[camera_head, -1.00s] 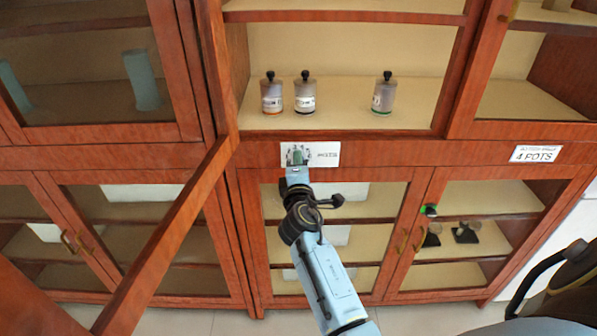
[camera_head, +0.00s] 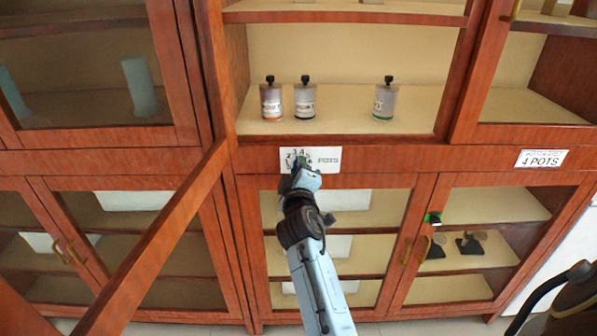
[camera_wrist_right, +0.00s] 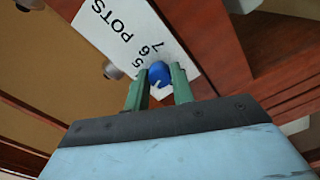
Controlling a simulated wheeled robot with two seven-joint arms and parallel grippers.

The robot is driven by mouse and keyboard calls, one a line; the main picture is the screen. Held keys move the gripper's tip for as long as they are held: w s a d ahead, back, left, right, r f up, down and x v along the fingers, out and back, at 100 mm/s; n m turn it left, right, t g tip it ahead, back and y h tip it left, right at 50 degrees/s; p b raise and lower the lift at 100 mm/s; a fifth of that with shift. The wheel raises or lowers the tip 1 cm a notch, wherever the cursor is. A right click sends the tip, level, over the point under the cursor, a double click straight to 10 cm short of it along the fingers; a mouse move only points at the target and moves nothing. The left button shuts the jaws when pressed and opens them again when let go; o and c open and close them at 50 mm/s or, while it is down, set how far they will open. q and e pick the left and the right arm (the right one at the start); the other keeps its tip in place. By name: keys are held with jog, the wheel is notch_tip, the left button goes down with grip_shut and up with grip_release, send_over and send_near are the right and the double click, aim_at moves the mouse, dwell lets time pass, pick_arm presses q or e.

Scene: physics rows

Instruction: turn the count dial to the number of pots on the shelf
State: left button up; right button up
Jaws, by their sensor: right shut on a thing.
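Three grey pots with black knobs stand on the open shelf (camera_head: 340,122): one with an orange base (camera_head: 271,100), one with a white label (camera_head: 304,100), one with a green base (camera_head: 384,102). Below is a white plate (camera_head: 328,160) printed with numbers and POTS. The blue count dial (camera_wrist_right: 159,73) on it shows in the right wrist view, with a pale mark on its lower side; the pointed number is unclear. My right gripper (camera_head: 299,170) is shut on the dial; its green fingers (camera_wrist_right: 159,88) lie either side of it. My left gripper is not in view.
A "4 POTS" sign (camera_head: 541,158) is on the cabinet front at right. An open door's wooden frame (camera_head: 170,225) slants across the left, near my right arm. Glass-fronted cupboards lie below; a small green-and-black item (camera_head: 432,219) is at a right door.

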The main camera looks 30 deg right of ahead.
jog(key=shift+f, duration=0.1)
jog(key=o, duration=1)
jog(key=v, duration=0.7)
jog(key=shift+s+a, duration=0.15)
jog(key=shift+s, duration=0.1)
